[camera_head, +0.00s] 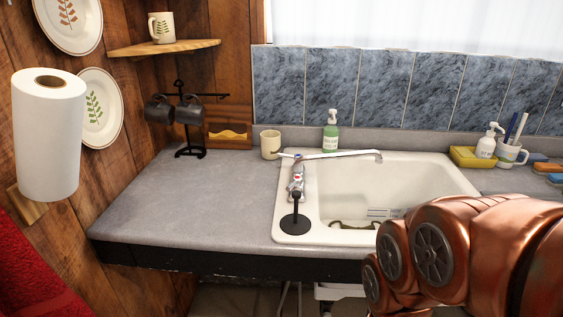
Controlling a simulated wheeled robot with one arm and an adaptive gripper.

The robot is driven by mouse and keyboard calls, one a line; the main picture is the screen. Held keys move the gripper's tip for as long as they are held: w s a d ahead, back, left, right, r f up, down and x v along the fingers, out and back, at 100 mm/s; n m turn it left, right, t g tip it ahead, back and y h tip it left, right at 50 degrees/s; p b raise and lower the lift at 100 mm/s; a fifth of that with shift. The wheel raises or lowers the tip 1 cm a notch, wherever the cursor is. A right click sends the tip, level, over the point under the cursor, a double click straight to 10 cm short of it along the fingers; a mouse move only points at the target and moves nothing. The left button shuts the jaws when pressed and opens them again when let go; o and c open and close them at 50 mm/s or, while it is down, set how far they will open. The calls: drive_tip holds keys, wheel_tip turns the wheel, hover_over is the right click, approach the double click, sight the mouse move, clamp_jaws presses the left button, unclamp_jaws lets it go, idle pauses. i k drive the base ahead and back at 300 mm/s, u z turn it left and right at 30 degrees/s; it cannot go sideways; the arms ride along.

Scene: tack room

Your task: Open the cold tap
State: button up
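The chrome tap (297,180) stands on the left rim of the white sink (460,180). Its long spout (335,154) reaches right over the basin. A small red mark shows on the tap body and a small bluish mark near its far end; the handles are too small to tell how they are turned. No running water is visible. A black round piece with a stem (295,223) stands at the near end of the tap. My copper arm fills the lower right and hides the sink's near right corner. My gripper is not in view.
A green soap bottle (330,137) and a beige cup (270,145) stand behind the tap. A yellow tray (465,157) and a mug with brushes (510,155) are right of the sink. A black mug stand (190,150) is at left. The grey counter (190,205) left of the sink is clear.

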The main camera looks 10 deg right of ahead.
sight(294, 157)
drive_tip(key=u, duration=0.35)
drive_tip(key=k, duration=0.5)
drive_tip(key=u, duration=1)
drive_tip(key=i, duration=0.8)
drive_tip(key=z, duration=0.9)
drive_tip(key=i, duration=0.75)
drive_tip(key=z, duration=0.85)
